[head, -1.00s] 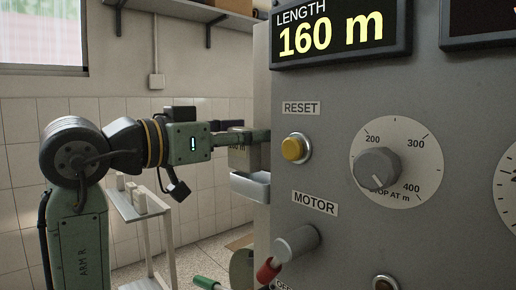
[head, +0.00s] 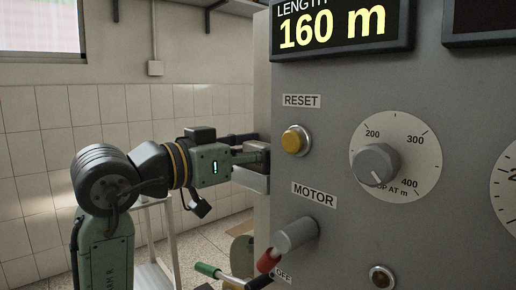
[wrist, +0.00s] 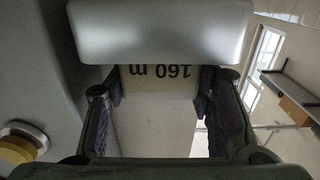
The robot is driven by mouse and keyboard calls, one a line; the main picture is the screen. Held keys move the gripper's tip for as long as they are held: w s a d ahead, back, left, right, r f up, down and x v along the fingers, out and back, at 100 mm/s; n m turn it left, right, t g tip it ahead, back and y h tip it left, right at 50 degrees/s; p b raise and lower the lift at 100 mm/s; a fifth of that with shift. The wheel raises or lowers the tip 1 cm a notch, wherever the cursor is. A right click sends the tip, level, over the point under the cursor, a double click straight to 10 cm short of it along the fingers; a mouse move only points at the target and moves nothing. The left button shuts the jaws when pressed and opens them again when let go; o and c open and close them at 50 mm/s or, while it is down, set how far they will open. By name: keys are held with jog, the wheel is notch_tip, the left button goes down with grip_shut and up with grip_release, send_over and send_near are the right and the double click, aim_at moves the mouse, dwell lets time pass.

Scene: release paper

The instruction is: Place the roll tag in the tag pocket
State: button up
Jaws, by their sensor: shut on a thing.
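My gripper (head: 256,158) is shut on the pale roll tag (wrist: 160,72), which reads "160 m" upside down in the wrist view. The fingers (wrist: 158,90) grip it from both sides. The tag pocket (head: 254,181) is a light grey holder on the left side of the machine, and the fingers are right at its top. In the wrist view the smooth grey front of the pocket (wrist: 160,30) covers the far end of the tag. The tag looks at least partly inside, but its depth is hidden. In the head view the fingers hide most of the tag.
The grey machine panel (head: 340,110) fills the right, with a yellow reset button (head: 295,140), a dial (head: 376,165) and a red-tipped motor lever (head: 285,245). A shelf (wrist: 290,88) and a window (wrist: 262,60) show at the right of the wrist view.

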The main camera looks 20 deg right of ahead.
jog(key=o, duration=0.9)
jog(key=shift+c, duration=0.2)
jog(key=shift+r+p, duration=0.35)
jog(key=b+v, duration=0.3)
jog(key=v, duration=0.9)
